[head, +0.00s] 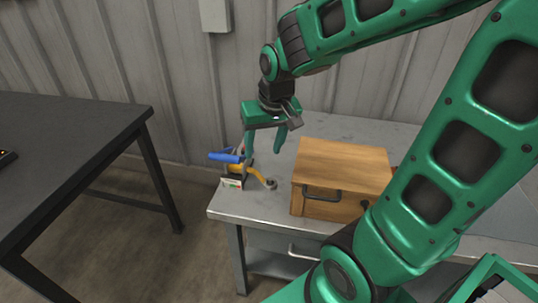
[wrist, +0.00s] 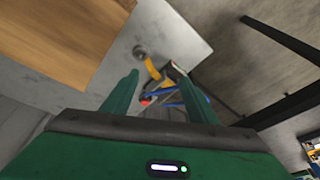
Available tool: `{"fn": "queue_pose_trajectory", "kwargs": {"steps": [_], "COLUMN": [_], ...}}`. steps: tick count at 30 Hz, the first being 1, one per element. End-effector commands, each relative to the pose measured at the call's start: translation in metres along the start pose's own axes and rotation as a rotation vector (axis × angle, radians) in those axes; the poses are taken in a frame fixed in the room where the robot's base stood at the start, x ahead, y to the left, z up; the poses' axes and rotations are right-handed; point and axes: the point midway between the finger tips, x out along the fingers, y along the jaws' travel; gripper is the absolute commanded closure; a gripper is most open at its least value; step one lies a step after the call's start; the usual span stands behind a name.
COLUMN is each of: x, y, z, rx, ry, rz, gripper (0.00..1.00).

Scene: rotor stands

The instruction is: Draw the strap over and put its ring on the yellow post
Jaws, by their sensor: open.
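A yellow strap (head: 257,175) curves from the small rotor stand (head: 232,183) down to the right on the grey table. A dark grey ring (head: 271,184) is at its far end, low by the tabletop and off to one side of the stand. In the wrist view the strap (wrist: 152,68) shows between the fingers, with the ring (wrist: 139,51) beyond it. My gripper (head: 265,150) is open and empty, pointing down above the strap. I cannot make out the yellow post apart from the other yellow and blue parts of the stand.
A wooden box (head: 342,178) with a dark handle stands close to the right of the ring. The grey table's (head: 222,212) edge is near the stand. A dark table (head: 70,130) is at the left, and a ribbed wall runs behind.

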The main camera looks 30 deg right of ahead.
Motion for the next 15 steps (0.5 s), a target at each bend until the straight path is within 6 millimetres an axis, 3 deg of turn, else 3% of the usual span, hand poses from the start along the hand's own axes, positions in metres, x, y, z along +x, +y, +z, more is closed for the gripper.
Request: {"fn": "queue_pose_trajectory", "kwargs": {"steps": [9, 15], "x": [0.067, 0.094], "y": [0.030, 0.045], "z": [-0.031, -0.038], "rx": [0.369, 0.512], "ry": [-0.173, -0.230], "rz": [0.077, 0.124], "gripper": [0.47, 0.47]}}
